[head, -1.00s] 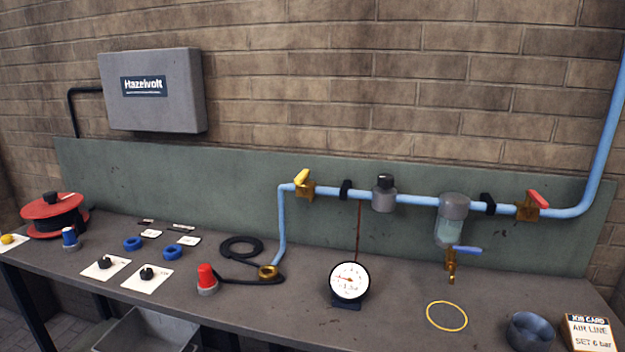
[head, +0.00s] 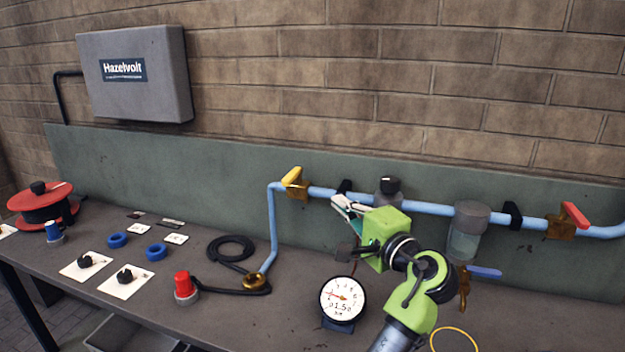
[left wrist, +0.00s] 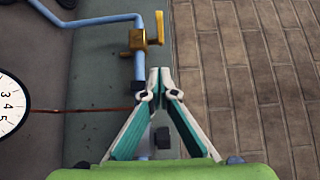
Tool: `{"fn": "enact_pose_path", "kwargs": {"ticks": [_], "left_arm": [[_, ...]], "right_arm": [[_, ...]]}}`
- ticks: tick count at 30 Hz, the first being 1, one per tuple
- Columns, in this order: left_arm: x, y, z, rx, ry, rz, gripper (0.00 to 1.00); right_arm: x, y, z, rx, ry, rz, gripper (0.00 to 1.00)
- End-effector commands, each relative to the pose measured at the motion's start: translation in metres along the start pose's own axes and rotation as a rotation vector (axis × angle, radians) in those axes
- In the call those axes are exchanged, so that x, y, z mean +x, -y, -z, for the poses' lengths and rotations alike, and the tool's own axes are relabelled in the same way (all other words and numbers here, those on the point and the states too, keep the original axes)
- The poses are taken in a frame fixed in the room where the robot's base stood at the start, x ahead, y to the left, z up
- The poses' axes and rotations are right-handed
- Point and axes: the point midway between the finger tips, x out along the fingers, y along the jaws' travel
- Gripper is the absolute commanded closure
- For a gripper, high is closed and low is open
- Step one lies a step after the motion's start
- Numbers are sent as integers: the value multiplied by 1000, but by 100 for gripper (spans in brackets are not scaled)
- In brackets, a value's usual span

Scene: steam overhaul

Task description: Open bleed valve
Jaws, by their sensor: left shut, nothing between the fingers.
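A brass valve with a yellow handle (head: 292,176) sits on the blue pipe (head: 274,225) near its left bend. It also shows in the left wrist view (left wrist: 138,41), just beyond my fingertips. A brass drain valve with a blue lever (head: 485,272) hangs under the grey-topped filter bowl (head: 466,238); its lever points right, roughly level. My left gripper (head: 338,203) is shut and empty, just below the pipe and right of the yellow-handled valve, apart from its handle. Its fingertips meet in the left wrist view (left wrist: 159,76). My arm hides part of the bench and drain area. My right gripper is out of view.
A regulator with a black knob (head: 389,187) is close behind my gripper. A red-handled valve (head: 570,220) is at right. A gauge (head: 342,300) stands on the bench below. A red-capped part (head: 184,286) and black hose (head: 231,249) lie left.

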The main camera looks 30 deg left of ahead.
Motion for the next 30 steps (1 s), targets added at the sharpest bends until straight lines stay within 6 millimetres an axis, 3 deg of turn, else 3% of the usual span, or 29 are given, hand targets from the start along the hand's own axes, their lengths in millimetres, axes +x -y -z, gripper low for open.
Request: {"fn": "enact_pose_path", "kwargs": {"ticks": [6, 10, 14, 21, 27, 30], "left_arm": [[0, 0, 0, 0, 0, 1, 100], [1, 0, 0, 0, 0, 0, 100], [12, 2, 0, 2, 2, 2, 100], [59, 5, -1, 3, 4, 1, 100], [101, 4, -1, 2, 3, 1, 100], [113, 4, -12, 2, 2, -1, 100]], "right_arm": [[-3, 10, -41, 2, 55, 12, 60], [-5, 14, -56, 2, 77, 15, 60], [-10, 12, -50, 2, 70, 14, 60], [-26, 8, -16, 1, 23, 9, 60], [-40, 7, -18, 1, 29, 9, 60], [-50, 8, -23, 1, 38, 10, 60]]}}
